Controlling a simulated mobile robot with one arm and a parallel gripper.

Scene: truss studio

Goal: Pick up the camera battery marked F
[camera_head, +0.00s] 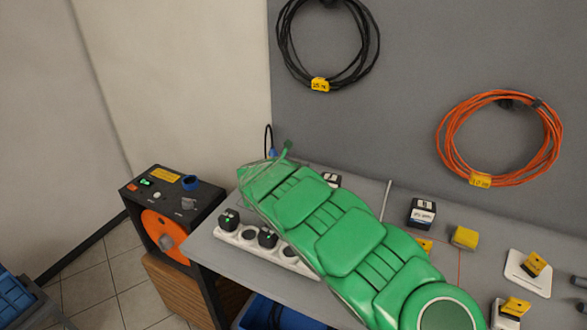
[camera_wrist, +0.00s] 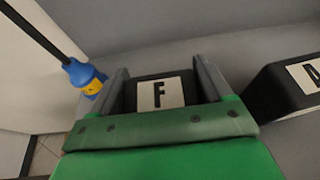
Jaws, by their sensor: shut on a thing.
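The battery marked F (camera_wrist: 160,93) is a black block with a white label bearing a black F. In the wrist view it sits between the two grey fingers of my gripper (camera_wrist: 162,68), which are shut on its sides. I cannot tell whether its underside touches the grey table. In the head view my green arm hides this battery and the fingers. A second black block (camera_wrist: 285,89) with a white label stands to the right in the wrist view, apart from my gripper; its letter is partly cut off.
A blue and yellow piece (camera_wrist: 88,78) on a black cable is close left of my gripper. A white charging strip (camera_head: 264,249) holds black blocks along the table's front edge. A dark labelled block (camera_head: 422,213) and a yellow block (camera_head: 464,237) stand right of my arm. A grey wall rises behind.

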